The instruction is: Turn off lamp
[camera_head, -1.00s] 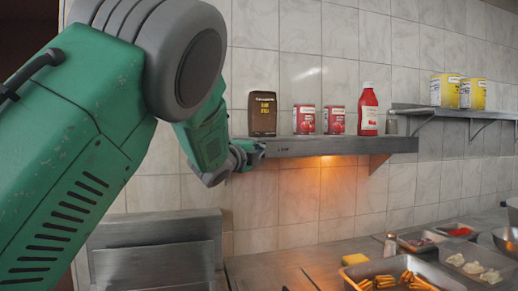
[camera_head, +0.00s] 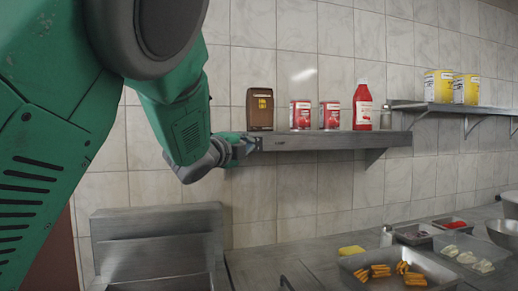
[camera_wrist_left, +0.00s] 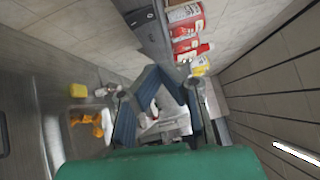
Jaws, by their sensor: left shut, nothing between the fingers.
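The lamp's light under the metal wall shelf (camera_head: 330,141) is dark, with no orange glow on the tiles; the lamp body itself is hidden. My left gripper (camera_head: 248,146) is at the left end of the shelf's front edge, close to it; I cannot tell whether it touches. In the left wrist view the blue fingers of my left gripper (camera_wrist_left: 160,74) meet at their tips with nothing between them. A dark panel with small marks (camera_wrist_left: 140,17) shows on the shelf edge beyond the fingertips. My right gripper is not in view.
A brown container (camera_head: 260,108), two red cans and a red bottle (camera_head: 362,106) stand on the shelf. A second shelf (camera_head: 450,108) at right holds yellow cans (camera_head: 466,88). Below, the counter holds a food tray (camera_head: 400,281) and several containers. The tiled wall is close behind.

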